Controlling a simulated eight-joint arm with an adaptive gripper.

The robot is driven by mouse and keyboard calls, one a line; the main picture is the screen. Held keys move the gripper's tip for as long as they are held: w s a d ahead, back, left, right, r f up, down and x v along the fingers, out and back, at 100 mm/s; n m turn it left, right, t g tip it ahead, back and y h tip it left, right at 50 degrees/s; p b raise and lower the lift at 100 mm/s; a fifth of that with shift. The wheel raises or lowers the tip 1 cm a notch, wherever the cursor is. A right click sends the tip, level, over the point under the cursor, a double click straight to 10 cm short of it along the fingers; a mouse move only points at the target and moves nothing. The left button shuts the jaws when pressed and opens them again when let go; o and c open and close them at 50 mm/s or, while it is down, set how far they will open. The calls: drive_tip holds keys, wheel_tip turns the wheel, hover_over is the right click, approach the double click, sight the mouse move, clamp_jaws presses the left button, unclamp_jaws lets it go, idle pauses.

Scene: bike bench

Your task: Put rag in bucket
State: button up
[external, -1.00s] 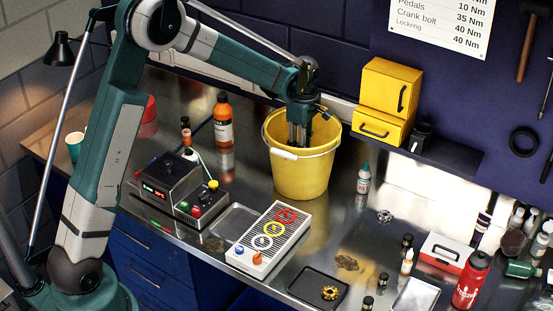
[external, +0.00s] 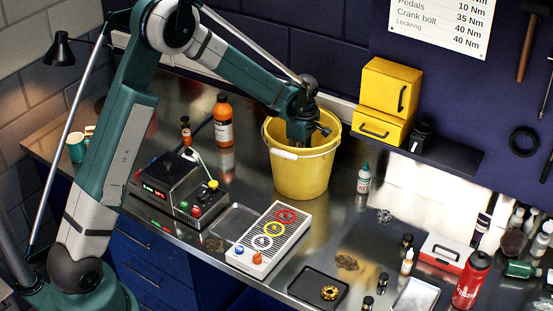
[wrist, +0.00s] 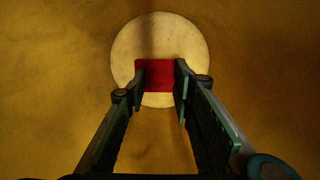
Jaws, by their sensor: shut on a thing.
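The yellow bucket (external: 301,178) stands upright on the metal bench, its white handle grip on the near left side. My gripper (wrist: 160,76) points down into it, and in the external view the bucket wall hides the fingers. In the wrist view the red rag (wrist: 158,76) sits between the fingertips, and my gripper is shut on it. The rag shows against the pale round patch at the bucket bottom (wrist: 160,28). I cannot tell whether the rag touches the bottom.
Yellow boxes (external: 388,100) stand behind and right of the bucket. An orange bottle (external: 223,120) is to its left and a small teal-capped bottle (external: 363,180) to its right. A control box (external: 178,187) and a button panel (external: 269,240) lie in front.

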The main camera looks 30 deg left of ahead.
drive_tip(key=shift+f, duration=1.7)
drive_tip(key=shift+f, duration=0.15)
drive_tip(key=o, duration=0.8)
drive_tip(key=shift+c, duration=0.2)
drive_tip(key=shift+r, duration=6.15)
